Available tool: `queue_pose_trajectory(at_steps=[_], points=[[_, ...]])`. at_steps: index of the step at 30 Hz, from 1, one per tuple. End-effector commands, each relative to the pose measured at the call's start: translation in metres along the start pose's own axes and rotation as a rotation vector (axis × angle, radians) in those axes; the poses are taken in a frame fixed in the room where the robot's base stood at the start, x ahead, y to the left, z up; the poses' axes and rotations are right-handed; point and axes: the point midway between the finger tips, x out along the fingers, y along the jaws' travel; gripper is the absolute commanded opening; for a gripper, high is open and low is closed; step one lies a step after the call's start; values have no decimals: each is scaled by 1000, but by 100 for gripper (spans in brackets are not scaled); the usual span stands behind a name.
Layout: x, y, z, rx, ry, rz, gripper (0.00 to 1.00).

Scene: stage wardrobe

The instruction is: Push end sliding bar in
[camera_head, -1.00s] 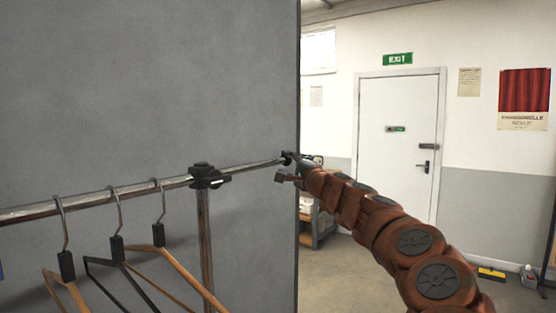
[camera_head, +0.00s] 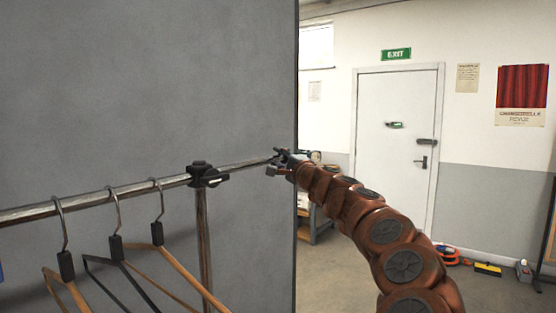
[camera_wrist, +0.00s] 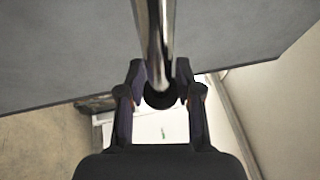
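The end sliding bar (camera_head: 245,165) is a thin metal rod running out of the right end of the clothes rail, past a black clamp (camera_head: 205,175) on an upright post. In the wrist view the sliding bar (camera_wrist: 158,40) comes from the top and ends in a round black cap (camera_wrist: 160,97). My gripper (camera_head: 280,158) is at the bar's outer right end. In the wrist view the fingers of my gripper (camera_wrist: 160,80) are drawn in on both sides of the bar's end, and they look closed on it. The exact contact is partly hidden.
Several hangers (camera_head: 115,245) hang from the thicker rail (camera_head: 85,201) left of the post. A grey panel (camera_head: 150,80) stands behind the rail. Open floor lies right of it, with a low shelf (camera_head: 313,225) and a white door (camera_head: 398,150) beyond.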

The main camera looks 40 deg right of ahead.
Motion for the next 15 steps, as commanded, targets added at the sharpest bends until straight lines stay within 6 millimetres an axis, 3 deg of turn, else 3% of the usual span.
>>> queue_pose_trajectory(at_steps=[6, 15], points=[[0, 0, 0, 0, 0, 0, 1], [0, 0, 0, 0, 1, 0, 0]])
